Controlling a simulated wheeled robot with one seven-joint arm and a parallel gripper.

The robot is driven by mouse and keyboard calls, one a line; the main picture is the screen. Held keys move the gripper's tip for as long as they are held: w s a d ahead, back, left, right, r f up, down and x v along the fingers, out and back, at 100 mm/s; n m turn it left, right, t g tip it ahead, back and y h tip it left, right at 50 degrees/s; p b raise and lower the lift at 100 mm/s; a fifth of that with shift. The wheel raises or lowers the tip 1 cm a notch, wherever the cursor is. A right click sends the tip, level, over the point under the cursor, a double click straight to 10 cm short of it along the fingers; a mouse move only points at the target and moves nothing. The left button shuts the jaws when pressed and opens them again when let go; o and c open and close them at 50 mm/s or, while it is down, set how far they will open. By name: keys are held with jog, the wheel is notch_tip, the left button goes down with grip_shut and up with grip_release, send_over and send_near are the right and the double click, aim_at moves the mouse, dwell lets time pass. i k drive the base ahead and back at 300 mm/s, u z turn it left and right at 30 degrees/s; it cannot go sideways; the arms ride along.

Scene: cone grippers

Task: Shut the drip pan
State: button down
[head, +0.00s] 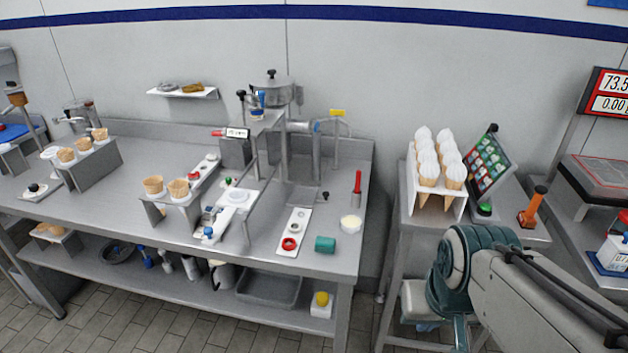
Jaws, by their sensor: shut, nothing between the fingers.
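A shallow grey metal pan (298,194) lies on the steel counter below the machine with the lidded pot (271,88). It looks like the drip pan, though its grey blends with the counter. A small dark knob (325,196) shows at its right end. The pan appears to stick out to the right of the machine's post; how far is hard to tell. My arm comes in from the lower right, with its teal joint right of the counter. My gripper is not seen; the arm runs out of the bottom of the view.
A cone holder (188,203) stands left. A stand of white-topped cones (437,196) is beyond the counter's right edge.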

aim_at(304, 198)
jog(key=u, duration=0.35)
jog(key=i, duration=1)
